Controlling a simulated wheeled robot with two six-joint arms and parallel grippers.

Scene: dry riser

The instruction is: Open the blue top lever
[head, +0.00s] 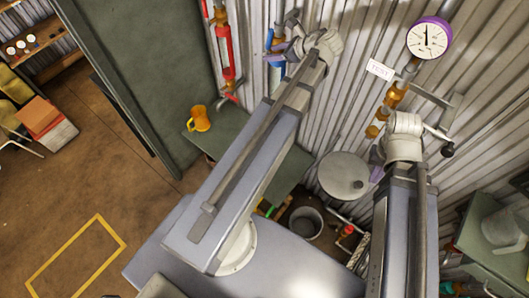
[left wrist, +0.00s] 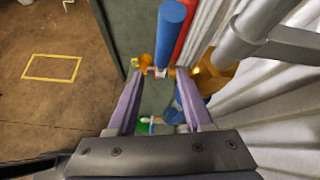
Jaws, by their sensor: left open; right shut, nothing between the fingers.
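A blue pipe or handle-like cylinder (head: 268,40) stands on the corrugated wall at upper centre. It also shows in the left wrist view (left wrist: 171,34), beyond my fingertips; which part is the top lever I cannot tell. My left gripper (head: 280,48) has its purple fingers close to this blue piece. In the left wrist view my left gripper (left wrist: 160,75) is open, with a small brass and white fitting (left wrist: 158,71) seen between its tips. Contact cannot be told. My right gripper (head: 377,174) is shut and empty, lower right, near a round grey disc.
A red pipe (head: 226,58) runs left of the blue one. A purple-rimmed gauge (head: 429,38) sits atop brass fittings (head: 396,96) at right. An orange mug (head: 199,119) stands on a green bench (head: 228,130). A grey bucket (head: 305,222) is below. Open floor lies left.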

